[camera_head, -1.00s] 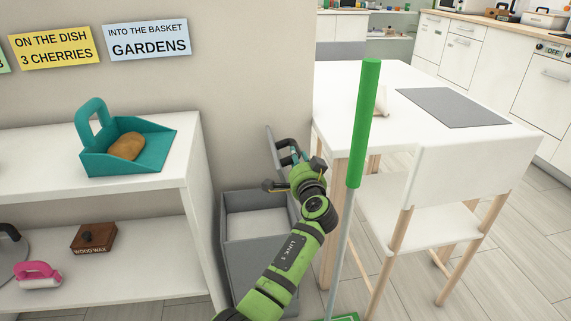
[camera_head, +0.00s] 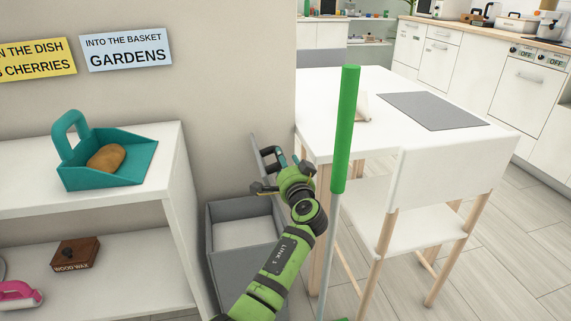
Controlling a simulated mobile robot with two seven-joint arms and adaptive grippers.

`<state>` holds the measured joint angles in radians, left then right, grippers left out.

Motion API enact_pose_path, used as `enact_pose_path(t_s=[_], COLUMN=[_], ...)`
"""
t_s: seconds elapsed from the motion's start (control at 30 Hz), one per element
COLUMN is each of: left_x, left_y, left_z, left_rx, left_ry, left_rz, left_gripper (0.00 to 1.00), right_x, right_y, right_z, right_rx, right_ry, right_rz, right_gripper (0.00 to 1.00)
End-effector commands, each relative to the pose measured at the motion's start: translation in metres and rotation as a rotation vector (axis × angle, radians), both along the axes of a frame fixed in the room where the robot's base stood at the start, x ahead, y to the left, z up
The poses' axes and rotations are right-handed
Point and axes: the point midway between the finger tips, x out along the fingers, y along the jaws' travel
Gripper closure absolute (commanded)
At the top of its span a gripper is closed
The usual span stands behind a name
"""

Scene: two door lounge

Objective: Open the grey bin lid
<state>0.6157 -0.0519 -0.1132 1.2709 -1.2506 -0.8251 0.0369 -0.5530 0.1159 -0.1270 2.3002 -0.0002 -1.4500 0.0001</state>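The grey bin (camera_head: 232,262) stands on the floor between the white shelf and the table, and its top is open. Its grey lid (camera_head: 256,153) stands raised, roughly upright, at the back right of the bin, partly hidden by my gripper. My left gripper (camera_head: 262,170) is at the end of the green arm, in front of the lid and above the bin's right side. Its dark fingers are spread apart with nothing seen between them. Whether a finger touches the lid I cannot tell. My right gripper is not in view.
A white shelf (camera_head: 150,208) on the left holds a teal dustpan (camera_head: 135,150) with a brown potato-like item (camera_head: 106,158). A green-handled pole (camera_head: 345,130) stands close right of my arm. A white table (camera_head: 400,82) and white chair (camera_head: 455,185) are on the right.

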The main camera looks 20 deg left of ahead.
Motion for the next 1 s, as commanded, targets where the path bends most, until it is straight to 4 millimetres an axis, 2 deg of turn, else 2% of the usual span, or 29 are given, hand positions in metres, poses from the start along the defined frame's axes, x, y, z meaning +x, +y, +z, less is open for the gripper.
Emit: enact_pose_path(t_s=[0.33, 0.7, 1.0], left_x=[-0.004, -0.048, -0.06], left_y=[-0.006, -0.038, -0.047], left_z=[-0.003, -0.003, -0.001], left_rx=[-0.005, -0.005, -0.002], left_ry=[0.003, 0.002, 0.001], left_rz=[-0.004, -0.004, -0.001], left_gripper=[0.53, 0.53, 0.53], right_x=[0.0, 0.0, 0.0], right_y=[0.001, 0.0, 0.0], right_z=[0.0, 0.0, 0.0], right_rx=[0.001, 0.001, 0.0], right_ry=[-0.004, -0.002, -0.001], right_rz=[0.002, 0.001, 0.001], right_gripper=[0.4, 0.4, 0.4])
